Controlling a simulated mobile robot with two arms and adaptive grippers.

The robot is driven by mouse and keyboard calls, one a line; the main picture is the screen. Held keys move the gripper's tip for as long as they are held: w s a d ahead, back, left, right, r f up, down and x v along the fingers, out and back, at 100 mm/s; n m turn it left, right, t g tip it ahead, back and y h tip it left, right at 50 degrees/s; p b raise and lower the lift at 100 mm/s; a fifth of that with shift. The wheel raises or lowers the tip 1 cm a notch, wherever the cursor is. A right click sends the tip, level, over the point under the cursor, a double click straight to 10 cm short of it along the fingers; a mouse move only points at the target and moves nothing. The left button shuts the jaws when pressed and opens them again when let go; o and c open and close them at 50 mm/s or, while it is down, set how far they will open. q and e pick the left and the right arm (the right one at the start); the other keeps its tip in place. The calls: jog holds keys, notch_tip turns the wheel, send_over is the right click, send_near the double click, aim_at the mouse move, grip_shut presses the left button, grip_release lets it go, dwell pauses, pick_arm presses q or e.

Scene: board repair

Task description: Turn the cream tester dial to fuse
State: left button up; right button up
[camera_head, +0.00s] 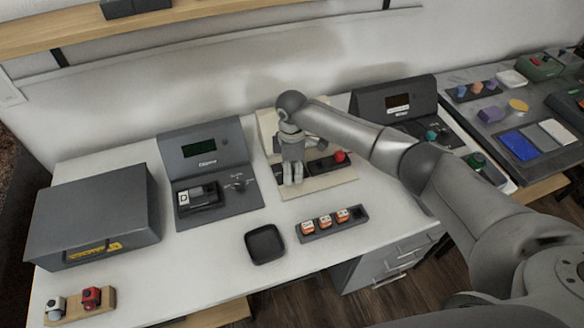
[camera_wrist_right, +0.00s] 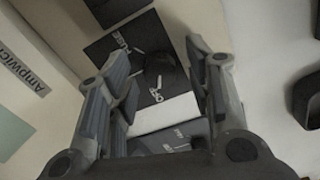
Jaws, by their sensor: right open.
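The cream tester (camera_head: 318,186) stands against the back of the white table, partly covered by my right arm. My right gripper (camera_head: 292,178) points down over the left part of its base. In the wrist view the right gripper (camera_wrist_right: 160,62) is open, with its two fingers apart. A dark round dial (camera_wrist_right: 160,72) on a black panel with small white markings shows between and beyond the fingertips. I cannot read its setting, and I cannot tell whether a finger touches it. The dial is hidden behind the gripper in the head view. My left gripper is not in view.
A red button (camera_head: 340,156) sits right of the gripper on the cream tester. A grey tester (camera_head: 207,150) stands to the left, another dark tester (camera_head: 396,103) to the right. A black tray (camera_head: 264,244) and a holder of orange-white blocks (camera_head: 332,223) lie in front.

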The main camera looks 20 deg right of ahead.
jog(key=c, duration=1)
jog(key=m+p, duration=0.1)
jog(key=p, duration=0.1)
jog(key=m+p, duration=0.2)
jog(key=shift+a+r, duration=0.1)
jog(key=shift+r, duration=0.15)
jog(key=shift+c, duration=0.2)
jog(key=m+p, duration=0.2)
jog(key=m, duration=0.1)
jog(key=m+p, duration=0.2)
jog(key=m, duration=0.1)
jog(key=shift+m+p, duration=0.3)
jog(key=m+p, duration=0.2)
jog(key=m, duration=0.1)
jog(key=shift+f+m, duration=0.1)
jog(key=shift+m, duration=0.3)
jog(key=m+p, duration=0.1)
jog(key=m, duration=0.2)
jog(key=shift+m, duration=0.3)
jog(key=m+p, duration=0.1)
jog(key=m, duration=0.2)
jog(key=shift+w+m+p, duration=0.1)
jog(key=shift+m+p, duration=0.4)
jog(key=shift+m, duration=1.4)
